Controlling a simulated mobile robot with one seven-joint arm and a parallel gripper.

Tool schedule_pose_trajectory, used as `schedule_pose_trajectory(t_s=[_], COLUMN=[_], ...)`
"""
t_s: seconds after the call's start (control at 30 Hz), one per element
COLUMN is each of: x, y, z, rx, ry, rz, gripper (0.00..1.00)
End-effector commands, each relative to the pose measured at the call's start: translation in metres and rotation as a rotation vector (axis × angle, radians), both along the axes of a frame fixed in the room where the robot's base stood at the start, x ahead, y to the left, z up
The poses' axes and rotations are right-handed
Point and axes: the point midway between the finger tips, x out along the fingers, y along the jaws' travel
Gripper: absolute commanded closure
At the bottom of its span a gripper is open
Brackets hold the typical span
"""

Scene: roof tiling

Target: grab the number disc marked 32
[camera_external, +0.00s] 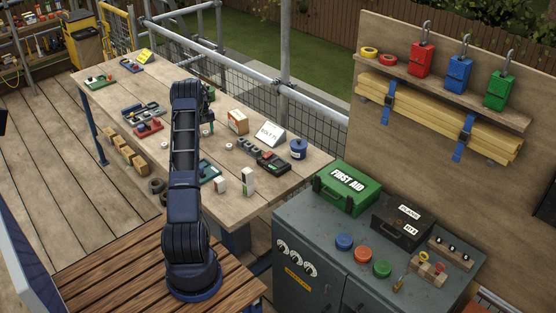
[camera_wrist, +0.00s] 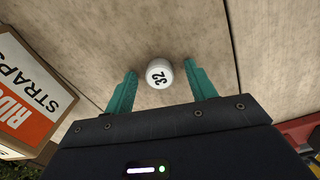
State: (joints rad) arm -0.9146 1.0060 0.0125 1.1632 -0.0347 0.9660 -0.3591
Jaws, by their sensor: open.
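The white number disc marked 32 (camera_wrist: 158,74) lies on the wooden table in the wrist view. Its number faces up and reads sideways. My gripper (camera_wrist: 161,82) is open, with its two teal fingers on either side of the disc. A gap shows between the disc and each finger, and nothing is held. In the external view my gripper (camera_external: 208,92) is over the table, mostly hidden behind my arm. Which of the small white discs there is number 32 cannot be told.
A ridge straps box (camera_wrist: 22,95) stands left of my gripper in the wrist view; a red object (camera_wrist: 301,132) is at lower right. In the external view, a white sign (camera_external: 270,133), a blue pot (camera_external: 298,148) and several trays stand on the table.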

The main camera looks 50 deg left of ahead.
Motion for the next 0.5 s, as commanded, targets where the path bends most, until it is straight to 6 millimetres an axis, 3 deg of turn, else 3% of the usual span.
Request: schedule_pose_trajectory(t_s=[0.13, 0.4, 0.5], x=[0.0000, 0.0000, 0.0000], y=[0.0001, 0.0001, 0.0001], z=[0.0007, 0.0009, 0.0010], rx=[0.001, 0.001, 0.001], ry=[0.000, 0.000, 0.000], rz=[0.000, 0.000, 0.000], gripper=[0.44, 0.92, 0.92])
